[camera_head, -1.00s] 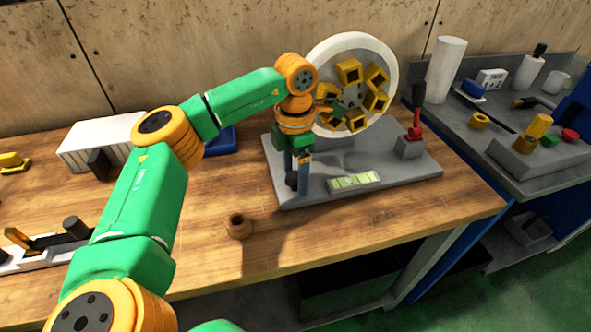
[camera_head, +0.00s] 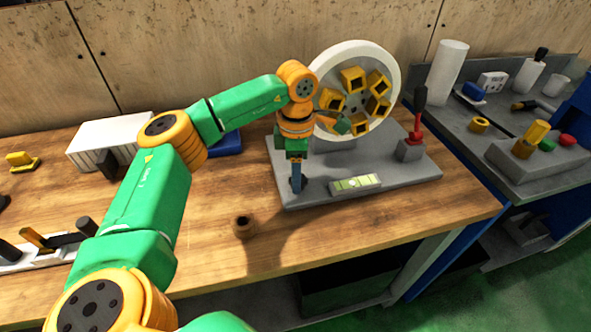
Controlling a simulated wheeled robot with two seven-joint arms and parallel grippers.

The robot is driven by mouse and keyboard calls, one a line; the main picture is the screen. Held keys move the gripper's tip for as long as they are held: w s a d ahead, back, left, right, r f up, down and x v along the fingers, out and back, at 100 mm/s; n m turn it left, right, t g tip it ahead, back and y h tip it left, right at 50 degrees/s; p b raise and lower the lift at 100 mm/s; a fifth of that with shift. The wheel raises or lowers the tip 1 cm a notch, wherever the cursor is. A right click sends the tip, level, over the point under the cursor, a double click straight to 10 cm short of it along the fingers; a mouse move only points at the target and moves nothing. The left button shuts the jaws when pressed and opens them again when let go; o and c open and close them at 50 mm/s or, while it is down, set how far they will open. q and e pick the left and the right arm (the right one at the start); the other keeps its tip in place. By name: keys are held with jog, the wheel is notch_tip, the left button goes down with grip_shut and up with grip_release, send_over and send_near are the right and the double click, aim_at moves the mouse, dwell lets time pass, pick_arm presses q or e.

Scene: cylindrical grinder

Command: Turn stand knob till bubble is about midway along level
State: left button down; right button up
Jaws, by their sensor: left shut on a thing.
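The grey stand (camera_head: 395,182) lies on the wooden bench and carries a white wheel ring (camera_head: 392,65) with yellow blocks. The level (camera_head: 356,183) is a pale bar with a yellow-green vial near the stand's front edge. The bubble is too small to place along it. My left gripper (camera_head: 298,184) points down at the stand's front left corner. Its blue fingers are shut on the dark stand knob (camera_head: 304,186), which they mostly hide. My right gripper is not in view.
A red lever with a dark handle (camera_head: 419,110) rises at the stand's right. A white ribbed box (camera_head: 95,145) and a blue tray (camera_head: 228,143) stand behind my arm.

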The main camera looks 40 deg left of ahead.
pick_arm(q)
jog(key=c, duration=0.7)
grip_release()
jog(key=shift+c, duration=0.2)
jog(key=o, duration=0.4)
jog(key=shift+w+d, duration=0.15)
notch_tip(320, 180, up, 7)
jog(key=shift+r, duration=0.1)
